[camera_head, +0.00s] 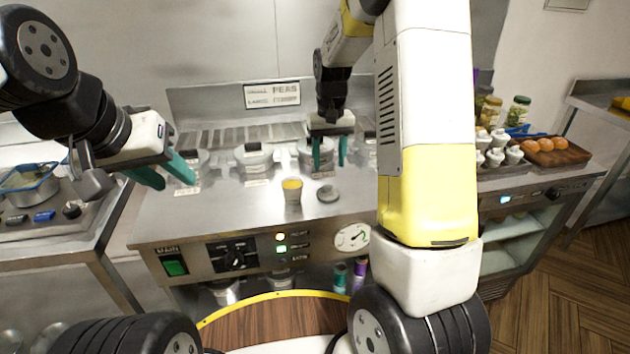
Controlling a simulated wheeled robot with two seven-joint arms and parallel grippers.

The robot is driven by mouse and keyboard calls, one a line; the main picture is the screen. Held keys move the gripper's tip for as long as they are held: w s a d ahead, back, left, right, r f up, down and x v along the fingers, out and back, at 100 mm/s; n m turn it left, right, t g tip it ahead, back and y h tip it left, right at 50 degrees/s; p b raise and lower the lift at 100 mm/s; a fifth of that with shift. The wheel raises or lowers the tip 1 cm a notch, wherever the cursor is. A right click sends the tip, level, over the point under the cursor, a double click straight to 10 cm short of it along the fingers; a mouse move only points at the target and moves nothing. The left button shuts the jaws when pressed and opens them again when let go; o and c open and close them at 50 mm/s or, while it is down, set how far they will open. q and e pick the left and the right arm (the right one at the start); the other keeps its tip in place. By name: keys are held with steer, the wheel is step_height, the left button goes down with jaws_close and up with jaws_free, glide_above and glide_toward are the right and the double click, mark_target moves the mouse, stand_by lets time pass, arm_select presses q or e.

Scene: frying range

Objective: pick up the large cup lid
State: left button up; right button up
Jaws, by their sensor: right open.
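A small round grey lid (328,194) with a raised middle lies on the steel counter, right of a cup (292,191) with yellow contents. I cannot tell its size class. My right gripper (329,152) points down above and behind the lid, its teal fingers apart and nothing between them. Its fingers are close to the right lidded container (305,151); I cannot tell if they touch it. My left gripper (164,172) is open and empty at the counter's left end.
Another lidded container (253,158) is set in the counter (220,205). A sign (272,94) stands at the back. A control panel (235,256) is on the front. My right arm hides the counter's right part.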

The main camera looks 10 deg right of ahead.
mark_target(327, 186)
steer(key=f, duration=0.7)
steer(key=shift+s+a+f, duration=0.2)
steer(key=shift+s, duration=0.05)
jaws_close()
